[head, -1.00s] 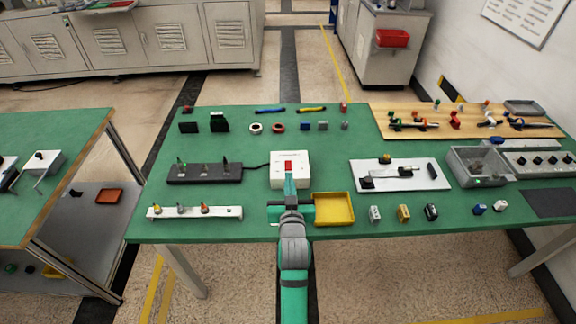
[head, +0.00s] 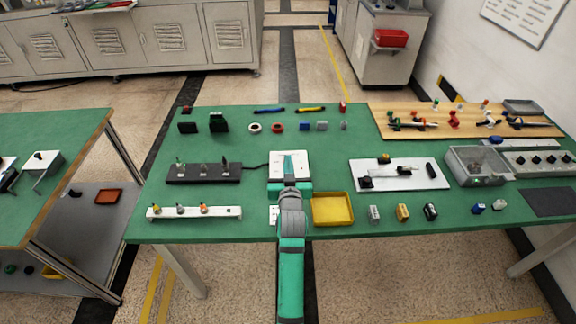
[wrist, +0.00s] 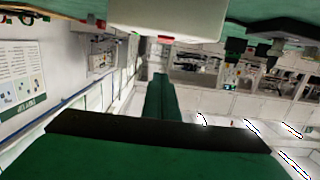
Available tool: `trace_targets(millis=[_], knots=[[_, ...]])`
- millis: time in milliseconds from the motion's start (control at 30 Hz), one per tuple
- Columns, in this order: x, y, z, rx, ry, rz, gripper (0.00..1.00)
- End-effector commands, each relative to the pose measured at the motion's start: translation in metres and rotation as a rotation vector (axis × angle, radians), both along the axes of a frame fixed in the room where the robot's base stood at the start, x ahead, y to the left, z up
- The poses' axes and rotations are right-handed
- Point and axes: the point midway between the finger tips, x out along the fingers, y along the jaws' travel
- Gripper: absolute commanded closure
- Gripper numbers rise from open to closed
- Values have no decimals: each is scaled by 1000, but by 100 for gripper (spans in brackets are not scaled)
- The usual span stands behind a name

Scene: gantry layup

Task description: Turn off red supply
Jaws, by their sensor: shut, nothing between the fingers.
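The red supply is a white box (head: 303,168) on the green table, left of the table's middle. My gripper (head: 288,157) is shut and empty, its fingers lying across the box's top face in the head view and hiding its red switch. In the wrist view the white box (wrist: 190,17) is at the top edge, with a bit of red (wrist: 165,39) on its face. The shut green fingers (wrist: 160,78) point toward that red part. I cannot tell whether they touch it. The switch's position cannot be made out.
A dark strip (head: 230,174) with small upright parts stands left of the box, with a cable to it. A yellow tray (head: 333,222) is near, right of my wrist. A white panel (head: 365,183) lies further right.

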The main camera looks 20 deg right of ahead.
Motion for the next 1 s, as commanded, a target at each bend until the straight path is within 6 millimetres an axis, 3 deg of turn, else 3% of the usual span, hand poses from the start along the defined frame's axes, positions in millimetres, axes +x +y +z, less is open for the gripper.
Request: trace_targets(millis=[167,433,1000], knots=[[28,-9,-8,1,3,-1,100],[29,-9,-39,-1,1,-2,100],[32,-10,-49,-1,0,-2,100]])
